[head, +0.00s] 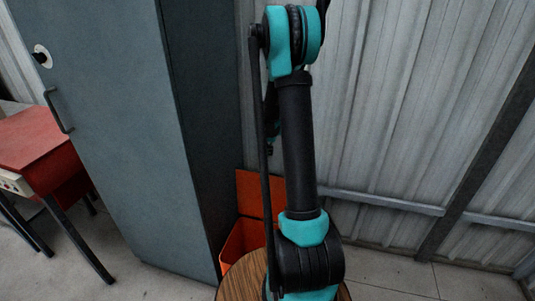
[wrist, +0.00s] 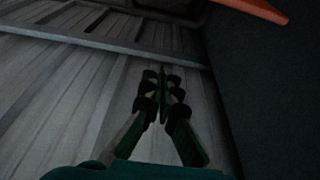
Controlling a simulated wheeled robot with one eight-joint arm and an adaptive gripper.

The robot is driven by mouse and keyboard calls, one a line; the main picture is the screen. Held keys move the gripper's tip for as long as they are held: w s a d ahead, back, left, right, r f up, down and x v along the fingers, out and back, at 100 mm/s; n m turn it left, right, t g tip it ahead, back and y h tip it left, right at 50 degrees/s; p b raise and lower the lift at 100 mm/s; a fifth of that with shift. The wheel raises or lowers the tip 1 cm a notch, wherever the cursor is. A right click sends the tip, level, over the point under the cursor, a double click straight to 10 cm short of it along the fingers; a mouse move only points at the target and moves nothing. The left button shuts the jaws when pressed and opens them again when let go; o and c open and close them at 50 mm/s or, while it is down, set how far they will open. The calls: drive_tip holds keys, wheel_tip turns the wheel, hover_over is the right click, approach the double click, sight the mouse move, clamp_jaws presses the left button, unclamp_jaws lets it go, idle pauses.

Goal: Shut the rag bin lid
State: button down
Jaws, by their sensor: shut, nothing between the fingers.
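The rag bin is an orange box (head: 241,241) on the floor beside the tall cabinet. Its orange lid (head: 247,194) stands up, open, at the back near the wall. My arm covers the right part of both bin and lid. In the wrist view, my gripper (wrist: 163,76) is shut and empty, in front of the corrugated wall. An orange edge (wrist: 256,8) shows at the top right of that view, apart from the fingers; it looks like part of the bin or lid, but I cannot tell which. In the head view my gripper is mostly hidden behind my arm.
A tall grey-blue cabinet (head: 120,110) stands just left of the bin. The corrugated wall (head: 390,100) with a rail (head: 380,202) is behind. A round wooden top (head: 242,280) is in front of the bin. A red table (head: 35,140) stands far left. Floor at right is clear.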

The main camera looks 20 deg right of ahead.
wheel_tip(320, 180, down, 7)
drive_tip(key=s+a, duration=0.1)
drive_tip(key=shift+s+r, duration=0.15)
drive_tip(key=shift+s, duration=0.25)
drive_tip(key=shift+a, duration=0.1)
idle(0.4)
